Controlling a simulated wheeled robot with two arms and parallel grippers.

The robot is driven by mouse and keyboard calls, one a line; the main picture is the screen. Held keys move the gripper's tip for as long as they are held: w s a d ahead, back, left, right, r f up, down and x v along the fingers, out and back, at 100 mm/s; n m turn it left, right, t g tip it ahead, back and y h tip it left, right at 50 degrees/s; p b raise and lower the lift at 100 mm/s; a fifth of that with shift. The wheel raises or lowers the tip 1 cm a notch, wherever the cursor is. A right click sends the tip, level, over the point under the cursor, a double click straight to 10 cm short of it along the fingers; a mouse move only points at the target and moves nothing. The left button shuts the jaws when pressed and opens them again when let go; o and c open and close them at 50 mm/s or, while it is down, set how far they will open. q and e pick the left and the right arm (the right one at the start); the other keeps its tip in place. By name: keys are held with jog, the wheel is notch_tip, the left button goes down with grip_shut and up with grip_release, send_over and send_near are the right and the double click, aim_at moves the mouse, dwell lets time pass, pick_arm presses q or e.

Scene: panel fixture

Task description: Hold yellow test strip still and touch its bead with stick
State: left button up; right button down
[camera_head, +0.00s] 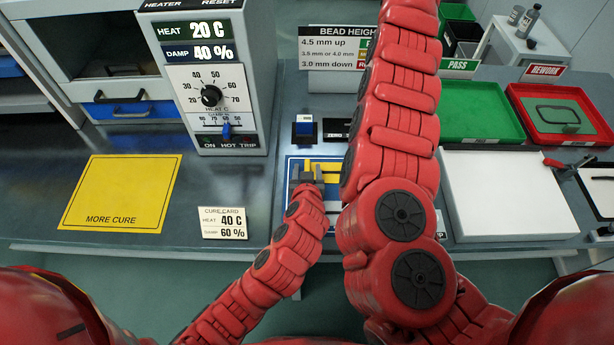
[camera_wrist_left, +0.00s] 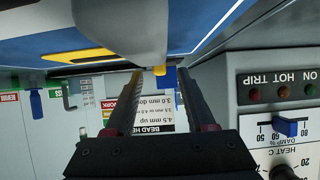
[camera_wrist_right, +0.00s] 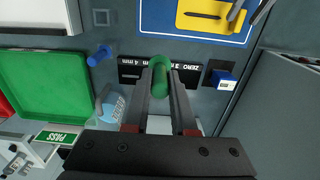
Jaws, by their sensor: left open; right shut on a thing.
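The yellow test strip (camera_head: 326,167) lies on a blue board (camera_head: 333,193), partly hidden by my arms in the head view. My left gripper (camera_head: 307,172) is open at the strip's left end; I cannot tell if it touches. In the left wrist view a yellow piece (camera_wrist_left: 80,55) shows beside its fingers. In the right wrist view the strip (camera_wrist_right: 212,18) carries a dark line, likely the bead, with the left fingers beside it. My right gripper (camera_wrist_right: 160,95) is shut on a green stick (camera_wrist_right: 158,68), apart from the strip in that view. My right arm hides that gripper in the head view.
A blue button block (camera_head: 304,129) and a dark ZERO block (camera_head: 336,129) stand behind the board. The heater box (camera_head: 210,85) is left. A green PASS tray (camera_head: 478,108), red REWORK tray (camera_head: 570,138) and white panel (camera_head: 508,195) are right. A yellow MORE CURE mat (camera_head: 122,190) lies left.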

pick_arm(q)
jog(key=shift+w+f, duration=0.35)
jog(key=shift+w, duration=0.25)
pick_arm(e)
jog(key=shift+r, duration=0.1)
pick_arm(q)
grip_shut()
dwell(0.8)
pick_arm(e)
jog(key=shift+s+a+f, duration=0.1)
jog(key=shift+a+f, duration=0.15)
jog(key=shift+a, duration=0.1)
jog(key=s+a+f+h, duration=0.6)
jog(key=s+a+h, duration=0.1)
jog(key=a, duration=0.5)
jog(key=shift+f, duration=2.95)
